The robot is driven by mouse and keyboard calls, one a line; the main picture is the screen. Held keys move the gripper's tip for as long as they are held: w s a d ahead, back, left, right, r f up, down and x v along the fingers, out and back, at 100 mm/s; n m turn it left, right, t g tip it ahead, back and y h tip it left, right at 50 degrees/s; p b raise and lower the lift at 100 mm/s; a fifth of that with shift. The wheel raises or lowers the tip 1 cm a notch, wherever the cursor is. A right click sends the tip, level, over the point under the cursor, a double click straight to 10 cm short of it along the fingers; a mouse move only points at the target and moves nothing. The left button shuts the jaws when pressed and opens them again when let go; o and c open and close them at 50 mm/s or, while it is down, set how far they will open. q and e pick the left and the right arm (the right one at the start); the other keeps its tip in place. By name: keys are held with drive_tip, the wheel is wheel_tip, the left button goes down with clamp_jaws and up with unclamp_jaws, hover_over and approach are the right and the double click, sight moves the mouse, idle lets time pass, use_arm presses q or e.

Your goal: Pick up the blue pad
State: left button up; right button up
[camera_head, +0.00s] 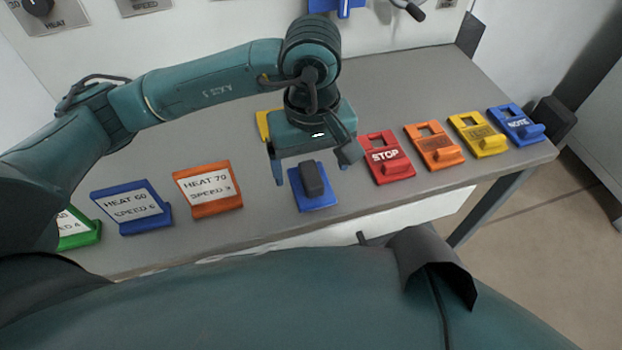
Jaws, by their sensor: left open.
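The blue pad (323,201), a flat blue plate with a dark grey block on top, lies on the grey table near its front edge in the head view. My left gripper (314,172) comes in from the left and points down at it. Its fingers are open, one to each side of the dark block and apart from it. I cannot tell exactly how high the fingertips are above the table. My right gripper is not in view.
To the right stand a red STOP holder (387,168), an orange holder (434,155), a yellow one (477,143) and a blue NOTE holder (517,132). To the left are orange (213,208), blue (152,227) and green (79,240) sign cards. A yellow piece (263,124) is partly hidden behind my gripper.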

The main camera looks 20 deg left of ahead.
sight(311, 173)
use_arm(q)
wheel_tip(311, 173, down, 3)
drive_tip(key=shift+w+f, duration=0.1)
drive_tip(key=shift+f, duration=0.1)
drive_tip(key=c, duration=1.1)
